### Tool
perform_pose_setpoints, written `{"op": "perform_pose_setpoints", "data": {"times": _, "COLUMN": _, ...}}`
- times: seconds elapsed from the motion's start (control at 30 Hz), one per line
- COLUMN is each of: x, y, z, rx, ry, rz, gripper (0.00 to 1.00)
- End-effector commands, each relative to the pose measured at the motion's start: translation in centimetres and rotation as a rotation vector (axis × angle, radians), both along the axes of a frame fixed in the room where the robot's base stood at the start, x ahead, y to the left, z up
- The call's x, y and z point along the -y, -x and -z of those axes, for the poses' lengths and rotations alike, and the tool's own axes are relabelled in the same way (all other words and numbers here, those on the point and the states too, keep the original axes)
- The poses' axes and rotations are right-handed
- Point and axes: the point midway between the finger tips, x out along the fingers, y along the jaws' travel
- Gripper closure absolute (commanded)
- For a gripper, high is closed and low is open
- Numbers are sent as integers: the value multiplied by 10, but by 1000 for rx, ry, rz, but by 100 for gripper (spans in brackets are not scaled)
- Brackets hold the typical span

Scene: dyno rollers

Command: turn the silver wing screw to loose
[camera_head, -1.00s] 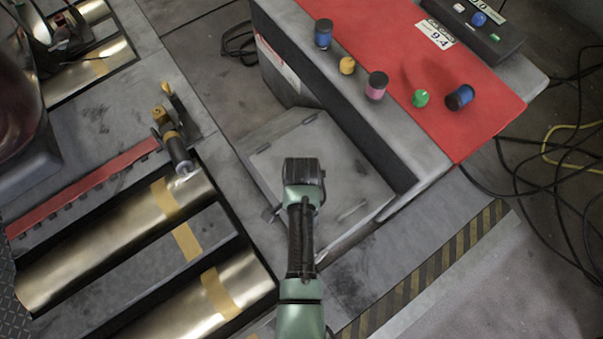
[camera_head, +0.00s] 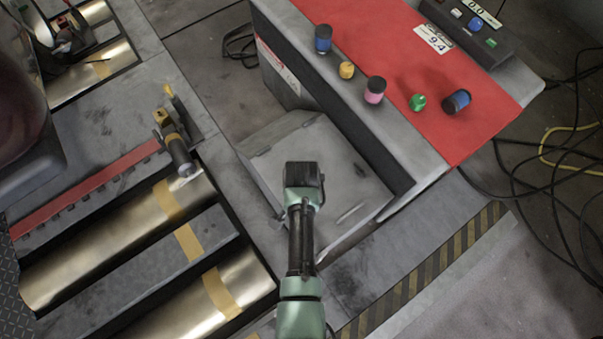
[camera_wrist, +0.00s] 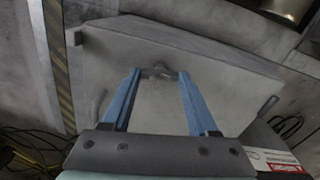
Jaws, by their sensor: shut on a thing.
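The silver wing screw (camera_wrist: 157,70) sits on the top of a grey metal housing (camera_wrist: 225,55), small and dull in the wrist view. The two blue fingers of my gripper (camera_wrist: 159,74) reach to it from either side and are shut on it. Their tips partly cover its ends, so how far it is turned cannot be told. In the head view my green and black arm comes up from the bottom edge, over the grey housing (camera_head: 345,165). There the wrist hides the screw and the fingers.
A red-topped bench (camera_head: 400,70) with several coloured knobs stands above and right of the housing. Metal rollers (camera_head: 110,245) lie at left. Loose black cables and a yellow cable (camera_head: 560,150) lie on the floor at right. Bent rods (camera_wrist: 268,106) stick out near the housing's sides.

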Motion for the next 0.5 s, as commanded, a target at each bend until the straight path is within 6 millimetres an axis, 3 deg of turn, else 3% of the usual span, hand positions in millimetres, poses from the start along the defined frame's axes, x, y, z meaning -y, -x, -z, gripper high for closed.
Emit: {"op": "perform_pose_setpoints", "data": {"times": 0.5, "x": 0, "y": 1, "z": -3, "rx": -3, "ry": 0, "rz": -482, "gripper": 96}}
